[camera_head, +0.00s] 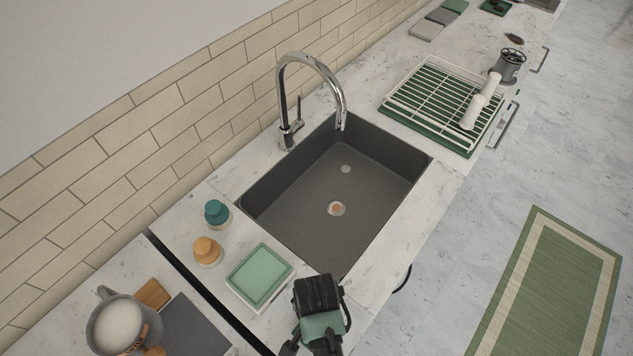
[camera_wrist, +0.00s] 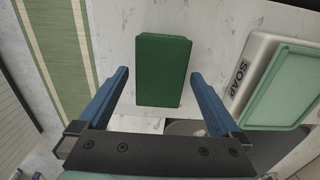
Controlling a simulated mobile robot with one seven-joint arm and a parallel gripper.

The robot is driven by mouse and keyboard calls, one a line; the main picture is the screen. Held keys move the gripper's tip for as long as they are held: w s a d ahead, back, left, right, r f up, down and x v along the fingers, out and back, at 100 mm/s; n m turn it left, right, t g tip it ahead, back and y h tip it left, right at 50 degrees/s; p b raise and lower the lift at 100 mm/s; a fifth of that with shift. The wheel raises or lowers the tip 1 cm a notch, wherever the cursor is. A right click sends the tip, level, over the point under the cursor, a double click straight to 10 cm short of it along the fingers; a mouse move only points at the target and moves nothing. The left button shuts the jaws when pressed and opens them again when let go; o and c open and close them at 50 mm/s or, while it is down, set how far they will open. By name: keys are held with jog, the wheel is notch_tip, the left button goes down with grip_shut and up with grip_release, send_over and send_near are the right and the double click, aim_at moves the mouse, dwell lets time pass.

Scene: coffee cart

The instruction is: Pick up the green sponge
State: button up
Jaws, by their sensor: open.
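The green sponge (camera_wrist: 163,70) is a dark green block lying on the light marble counter in the wrist view. My gripper (camera_wrist: 160,76) is open, with one blue finger at the left and one at the right of the sponge. Gaps of counter show between the sponge and both fingers, and I see no contact. The height of the fingertips above the counter is hard to tell. In the head view my gripper (camera_head: 318,297) is over the counter at the sink's near corner. The sponge does not show there, and my arm covers that spot.
A white soap dish (camera_head: 240,299) with a pale green slab is close beside the sponge. The sink (camera_head: 320,190) with its faucet (camera_head: 305,62) is just beyond. Teal (camera_head: 217,212) and orange (camera_head: 207,251) bottles and a pitcher (camera_head: 105,310) stand to the left.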

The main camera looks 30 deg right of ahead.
jog(key=shift+f, duration=0.85)
jog(key=c, duration=1.2)
notch_tip(320, 180, up, 10)
jog(key=shift+r+b, duration=0.1)
jog(key=shift+b, duration=0.4)
